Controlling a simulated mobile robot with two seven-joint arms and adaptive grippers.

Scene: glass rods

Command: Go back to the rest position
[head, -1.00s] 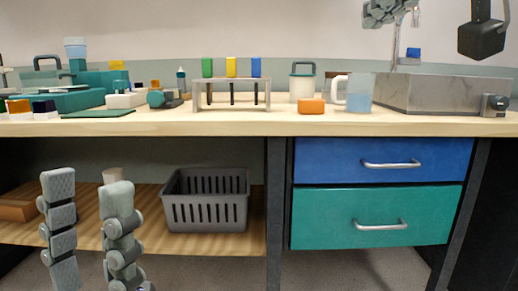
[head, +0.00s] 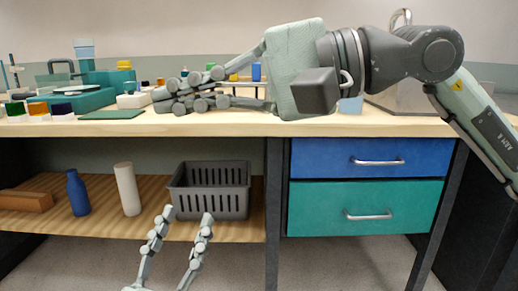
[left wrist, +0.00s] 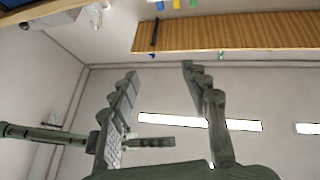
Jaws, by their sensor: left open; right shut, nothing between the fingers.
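My left gripper (head: 187,218) is open and empty, low in front of the bench, with its fingers pointing up below the grey basket. It also shows open in the left wrist view (left wrist: 158,72), with nothing between its fingers. My right gripper (head: 160,96) reaches in from the right above the bench top. Its fingers are closed together and point left, with nothing held. My right arm hides much of the rack with colored caps and the area behind it.
The wooden bench top (head: 225,128) spans the view. Below are a grey basket (head: 210,203), a blue bottle (head: 78,193) and a white cylinder (head: 127,189) on a shelf, and closed blue (head: 330,160) and teal (head: 325,208) drawers. A green mat (head: 112,115) lies at left.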

